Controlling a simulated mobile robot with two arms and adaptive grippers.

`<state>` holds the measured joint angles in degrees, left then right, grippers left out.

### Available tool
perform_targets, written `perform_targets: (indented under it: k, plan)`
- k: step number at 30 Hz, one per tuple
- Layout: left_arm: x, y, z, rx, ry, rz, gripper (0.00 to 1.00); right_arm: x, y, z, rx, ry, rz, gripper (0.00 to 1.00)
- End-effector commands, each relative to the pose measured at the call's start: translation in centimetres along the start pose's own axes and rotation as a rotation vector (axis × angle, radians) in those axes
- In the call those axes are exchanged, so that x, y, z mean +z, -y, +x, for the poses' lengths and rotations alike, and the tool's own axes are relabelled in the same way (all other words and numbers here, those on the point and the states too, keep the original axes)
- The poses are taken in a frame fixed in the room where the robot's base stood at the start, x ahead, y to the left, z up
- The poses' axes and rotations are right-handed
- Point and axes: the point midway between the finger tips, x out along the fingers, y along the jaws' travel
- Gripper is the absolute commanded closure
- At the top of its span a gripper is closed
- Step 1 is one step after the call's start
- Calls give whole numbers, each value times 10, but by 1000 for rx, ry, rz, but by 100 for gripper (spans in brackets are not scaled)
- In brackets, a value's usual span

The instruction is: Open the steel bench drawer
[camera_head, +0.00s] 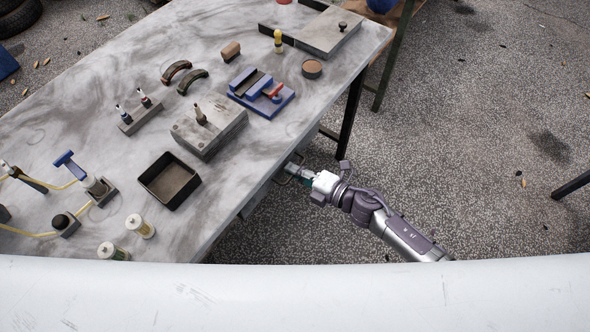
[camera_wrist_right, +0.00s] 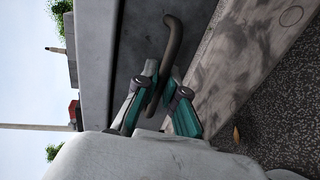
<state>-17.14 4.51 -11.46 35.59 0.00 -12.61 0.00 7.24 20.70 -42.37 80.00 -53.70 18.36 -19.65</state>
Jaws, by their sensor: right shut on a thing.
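The steel bench (camera_head: 245,165) runs diagonally across the left of the head view. Its drawer front shows in the right wrist view as a dark grey panel (camera_wrist_right: 137,35) with a curved dark bar handle (camera_wrist_right: 172,45). My right gripper (camera_head: 300,172) is at the bench's right side, below the top. In the right wrist view my right gripper (camera_wrist_right: 160,95) has its two fingers on either side of the handle, shut on it. The drawer front looks close to flush under the bench top; any small gap cannot be told. My left gripper is not in view.
On the bench are a blue vise (camera_head: 262,92), a black tray (camera_head: 168,181), a grey block (camera_head: 208,130) and several small parts. A dark bench leg (camera_head: 353,108) stands beyond my right gripper. The speckled floor (camera_head: 480,170) to the right is mostly clear.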

Motion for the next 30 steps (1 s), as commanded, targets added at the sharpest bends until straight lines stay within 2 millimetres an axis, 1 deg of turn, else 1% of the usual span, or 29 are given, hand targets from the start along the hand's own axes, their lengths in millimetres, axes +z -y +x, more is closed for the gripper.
perform_targets:
  k: [5,8,11,14,24,30]
  plan:
    - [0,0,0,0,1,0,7,0,2,-5,-2,0,1,100]
    - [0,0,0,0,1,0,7,0,4,-14,-4,1,1,100]
    - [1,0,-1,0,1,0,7,0,8,-29,-6,1,1,100]
    - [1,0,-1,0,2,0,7,0,13,-50,-6,1,1,100]
    - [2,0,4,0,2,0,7,-1,31,-133,-7,0,2,100]
    - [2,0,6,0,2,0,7,-1,39,-172,-5,0,1,100]
